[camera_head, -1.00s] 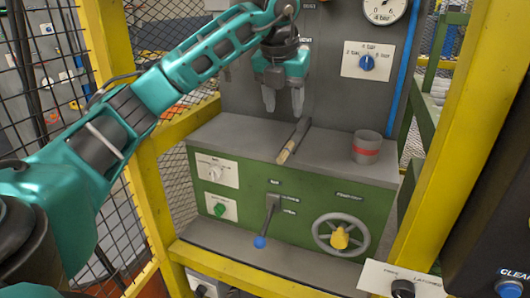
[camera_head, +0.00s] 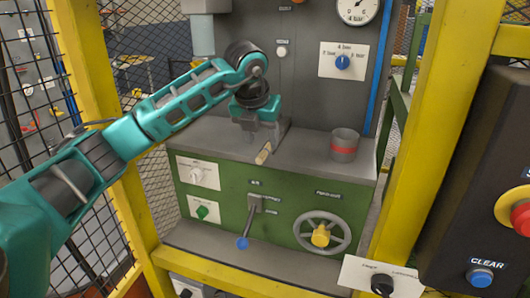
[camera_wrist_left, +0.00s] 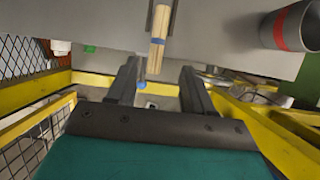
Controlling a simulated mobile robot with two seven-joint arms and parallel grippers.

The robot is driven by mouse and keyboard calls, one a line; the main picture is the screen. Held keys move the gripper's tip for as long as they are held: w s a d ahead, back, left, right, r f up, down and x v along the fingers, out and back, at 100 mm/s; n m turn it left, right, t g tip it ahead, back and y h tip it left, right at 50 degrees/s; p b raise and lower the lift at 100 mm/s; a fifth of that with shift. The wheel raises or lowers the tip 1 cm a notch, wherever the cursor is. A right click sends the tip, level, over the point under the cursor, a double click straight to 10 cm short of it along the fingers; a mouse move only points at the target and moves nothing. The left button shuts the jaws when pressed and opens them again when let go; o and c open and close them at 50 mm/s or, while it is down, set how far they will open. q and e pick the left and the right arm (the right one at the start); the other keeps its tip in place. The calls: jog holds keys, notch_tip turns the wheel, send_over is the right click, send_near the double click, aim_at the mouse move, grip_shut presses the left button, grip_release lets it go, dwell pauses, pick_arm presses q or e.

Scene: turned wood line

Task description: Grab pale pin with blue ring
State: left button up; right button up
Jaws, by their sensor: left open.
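A pale wooden pin (camera_head: 264,153) pokes out of a dark channel on the grey top of the green machine in the head view. In the left wrist view the pale pin (camera_wrist_left: 157,42) points toward me, with its near end roughly midway between the fingers. My left gripper (camera_head: 262,138) is open and empty, low over the machine top at the pin. Its two fingers (camera_wrist_left: 159,82) also show in the left wrist view, spread apart. My right gripper is not in view.
A grey cup with a red band (camera_head: 344,145) stands right of the pin on the machine top. Below are a blue-ended lever (camera_head: 243,243) and a handwheel (camera_head: 321,235). Yellow posts (camera_head: 430,130) frame the opening. A dark control box (camera_head: 485,180) stands at right.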

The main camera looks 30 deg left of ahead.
aim_at(262, 153)
pick_arm(q)
jog(key=x, duration=0.4)
jog(key=shift+a+f, duration=0.35)
grip_shut()
